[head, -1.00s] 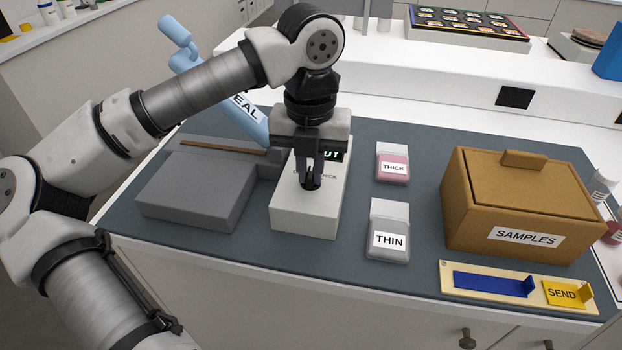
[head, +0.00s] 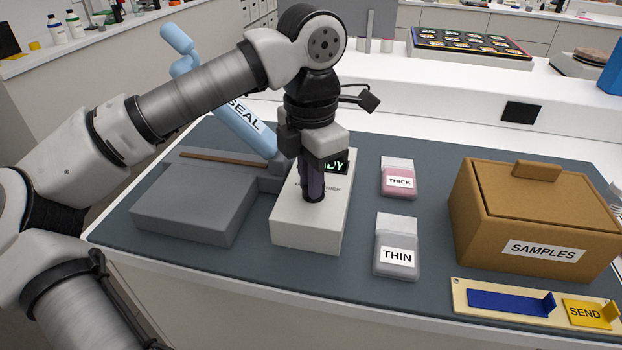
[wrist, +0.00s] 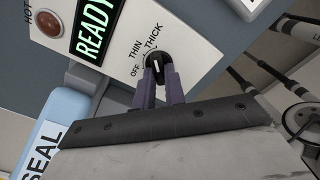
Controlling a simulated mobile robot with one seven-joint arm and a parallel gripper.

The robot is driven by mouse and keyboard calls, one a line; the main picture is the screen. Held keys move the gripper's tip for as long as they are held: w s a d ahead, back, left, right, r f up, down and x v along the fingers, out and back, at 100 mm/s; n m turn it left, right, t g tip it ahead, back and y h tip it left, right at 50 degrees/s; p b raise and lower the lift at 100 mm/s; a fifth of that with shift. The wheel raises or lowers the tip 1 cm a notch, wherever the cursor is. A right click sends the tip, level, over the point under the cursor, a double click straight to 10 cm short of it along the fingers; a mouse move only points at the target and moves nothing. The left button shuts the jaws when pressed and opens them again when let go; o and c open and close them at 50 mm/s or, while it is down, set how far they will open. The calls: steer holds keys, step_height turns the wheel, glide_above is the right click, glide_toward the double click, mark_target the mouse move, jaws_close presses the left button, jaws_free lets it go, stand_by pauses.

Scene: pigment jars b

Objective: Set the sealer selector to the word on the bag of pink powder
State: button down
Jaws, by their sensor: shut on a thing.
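The pink powder bag (head: 398,185) lies on the mat and its label reads THICK. The sealer's white control box (head: 325,222) stands left of it; its lit display (wrist: 92,30) reads READY. The dark selector knob (wrist: 153,59) has OFF, THIN and THICK printed around it. The white mark on the knob appears to line up toward THICK. My gripper (head: 313,198) points down over the box; in the wrist view its fingers (wrist: 158,74) are shut on the knob. The fingers hide part of the knob.
A bag labelled THIN (head: 397,257) lies in front of the pink one. The grey sealer base (head: 190,212) and blue SEAL lever (head: 232,112) are left of the box. The SAMPLES box (head: 535,225) and yellow SEND piece (head: 583,314) are at right.

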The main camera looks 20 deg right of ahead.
steer(key=shift+m, duration=0.6)
steer(key=shift+w, duration=0.1)
steer(key=c, duration=1.5)
jaws_free()
steer(key=shift+d, duration=0.1)
steer(key=shift+o, duration=0.2)
step_height(320, 180, up, 14)
